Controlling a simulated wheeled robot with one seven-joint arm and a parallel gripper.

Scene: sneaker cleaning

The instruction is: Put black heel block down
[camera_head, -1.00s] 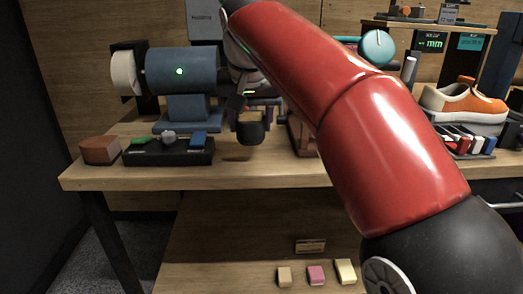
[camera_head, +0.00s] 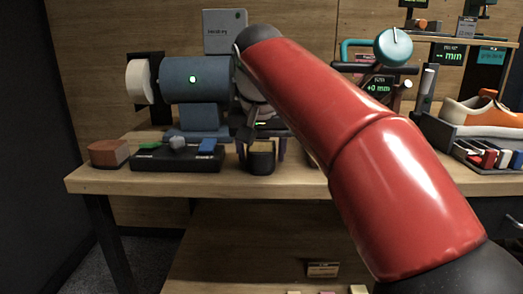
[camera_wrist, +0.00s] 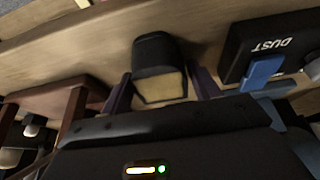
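The black heel block (camera_head: 262,159), with a tan face, is on the wooden workbench (camera_head: 330,183) near its front edge, right of the dark tray. In the wrist view the block (camera_wrist: 158,65) sits upright between the two purple fingers of my gripper (camera_wrist: 160,82). Narrow gaps show between the fingers and the block's sides, so my gripper looks open around it. The gripper also shows in the head view (camera_head: 263,150), below my red arm. The block's underside is hidden, but it appears to rest on the bench.
A reddish-brown block (camera_head: 109,153) is farther left. A blue grinder (camera_head: 195,80) stands behind. An orange-white sneaker (camera_head: 485,112) is at right.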

